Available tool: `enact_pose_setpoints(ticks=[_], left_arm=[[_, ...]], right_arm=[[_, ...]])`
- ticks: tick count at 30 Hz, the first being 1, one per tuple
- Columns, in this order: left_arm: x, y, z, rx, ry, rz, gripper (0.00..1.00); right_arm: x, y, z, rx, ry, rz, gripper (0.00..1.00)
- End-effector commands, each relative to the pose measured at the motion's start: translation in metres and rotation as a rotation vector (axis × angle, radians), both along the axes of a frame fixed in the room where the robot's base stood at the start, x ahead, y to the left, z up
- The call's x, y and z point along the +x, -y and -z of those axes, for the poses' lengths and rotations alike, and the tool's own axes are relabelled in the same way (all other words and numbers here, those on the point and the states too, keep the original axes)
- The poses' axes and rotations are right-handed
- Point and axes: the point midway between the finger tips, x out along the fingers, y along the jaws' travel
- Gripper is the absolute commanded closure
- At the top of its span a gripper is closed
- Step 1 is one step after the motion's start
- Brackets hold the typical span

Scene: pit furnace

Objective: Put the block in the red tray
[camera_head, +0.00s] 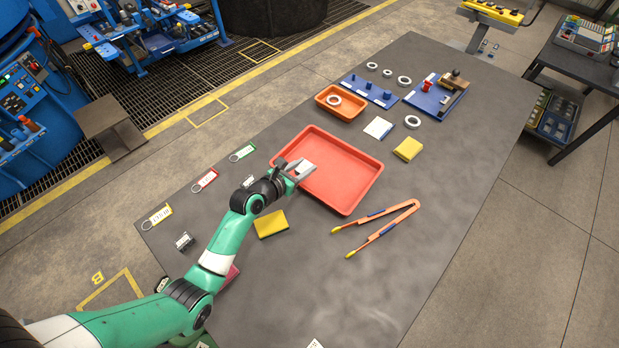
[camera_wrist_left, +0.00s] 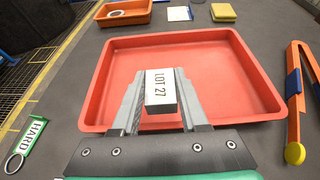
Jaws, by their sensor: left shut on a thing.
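The block is a small white-and-grey piece labelled "LOT 27" in the left wrist view (camera_wrist_left: 160,90). My left gripper (camera_head: 301,171) is shut on the block, with one finger on each side of it. In the head view the gripper and block overlap the left part of the red tray (camera_head: 345,185). In the left wrist view the tray's floor (camera_wrist_left: 220,75) shows beyond and around the block. The block's exact height above the tray floor cannot be told. Nothing else lies in the tray. My right gripper is not in view.
Orange tongs (camera_head: 380,230) lie right of the tray, and a yellow pad (camera_head: 270,223) lies near my arm. An orange bin (camera_head: 341,103) with a ring stands behind the tray. Tags, including a green one (camera_head: 242,152), lie at left. The table's front right is clear.

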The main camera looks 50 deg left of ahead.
Motion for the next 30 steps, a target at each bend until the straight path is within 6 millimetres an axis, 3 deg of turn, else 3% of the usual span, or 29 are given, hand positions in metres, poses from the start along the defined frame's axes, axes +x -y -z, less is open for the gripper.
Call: enact_pose_setpoints(ticks=[1,11,17,28,29,30], left_arm=[[0.009,-0.003,0.015,0.002,0.005,0.000,1.00],[0.023,-0.009,0.029,0.002,0.005,0.000,1.00],[0.026,-0.010,0.063,0.000,0.003,0.000,1.00],[0.026,-0.010,0.065,0.002,0.004,0.000,1.00],[0.026,-0.010,0.066,0.000,0.001,0.000,0.55],[0.026,-0.010,0.065,0.000,0.002,0.000,0.48]], right_arm=[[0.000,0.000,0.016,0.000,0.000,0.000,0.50],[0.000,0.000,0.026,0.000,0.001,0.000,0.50],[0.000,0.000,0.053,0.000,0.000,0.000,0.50],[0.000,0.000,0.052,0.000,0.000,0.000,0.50],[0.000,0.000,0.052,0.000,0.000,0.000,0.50],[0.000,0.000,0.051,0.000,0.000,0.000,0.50]])
